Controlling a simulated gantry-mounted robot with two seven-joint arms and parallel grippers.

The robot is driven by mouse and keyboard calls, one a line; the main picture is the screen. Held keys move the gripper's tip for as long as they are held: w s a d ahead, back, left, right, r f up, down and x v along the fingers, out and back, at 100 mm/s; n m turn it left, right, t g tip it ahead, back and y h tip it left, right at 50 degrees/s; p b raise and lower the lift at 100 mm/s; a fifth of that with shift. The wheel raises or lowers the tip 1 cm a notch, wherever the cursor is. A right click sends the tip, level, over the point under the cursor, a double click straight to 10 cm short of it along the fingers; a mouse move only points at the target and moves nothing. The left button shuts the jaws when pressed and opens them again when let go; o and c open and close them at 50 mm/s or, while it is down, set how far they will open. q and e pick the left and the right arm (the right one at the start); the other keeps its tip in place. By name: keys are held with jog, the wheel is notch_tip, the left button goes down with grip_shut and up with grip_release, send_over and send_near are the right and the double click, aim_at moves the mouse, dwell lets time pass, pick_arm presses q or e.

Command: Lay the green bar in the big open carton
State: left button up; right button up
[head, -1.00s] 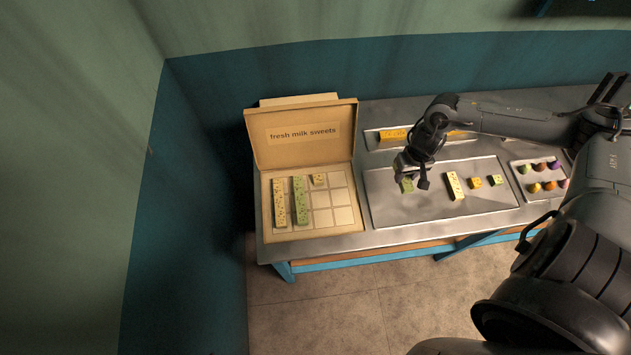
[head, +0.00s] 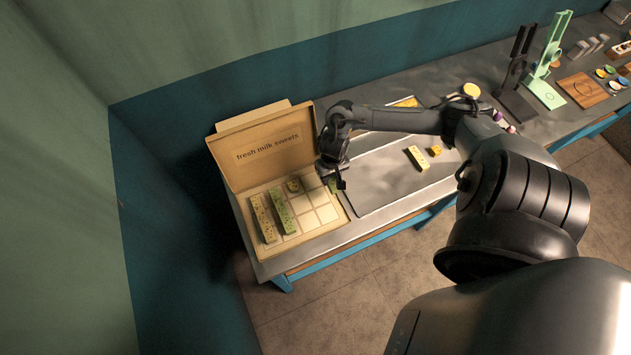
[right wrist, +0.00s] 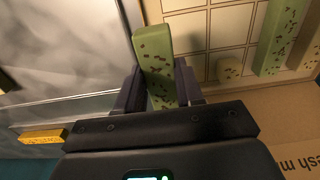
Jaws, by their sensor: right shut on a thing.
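The open carton (head: 318,217) marked "fresh milk sweets" stands at the left end of the table, lid raised at the back. Its grid holds a yellow bar (head: 263,218), a green bar (head: 283,211) and a small yellowish piece (head: 293,185); cells on the right side are bare. My right gripper (head: 334,182) is at the carton's right edge, shut on another green bar (right wrist: 157,65). In the right wrist view the bar sits between both fingers, near the carton's edge. It looks raised; the exact height is unclear. My left gripper is not in view.
The metal tray (head: 375,185) lies right of the carton with a pale yellow bar (head: 418,158) and a small yellow piece (head: 435,150) on it. A yellow bar (right wrist: 42,136) also shows in the right wrist view. Stands and a wooden board (head: 582,90) are far right.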

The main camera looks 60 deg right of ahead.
jog(key=w+f, duration=0.1)
jog(key=w+a+f, duration=0.1)
jog(key=w, duration=0.1)
jog(key=w+a+f, duration=0.1)
jog(key=shift+w, duration=0.25)
notch_tip(320, 180, down, 3)
jog(key=shift+f+b, duration=0.15)
jog(key=shift+b, duration=0.5)
jog(key=shift+f, duration=0.3)
jog(key=shift+f, duration=0.15)
jog(key=o, duration=1.1)
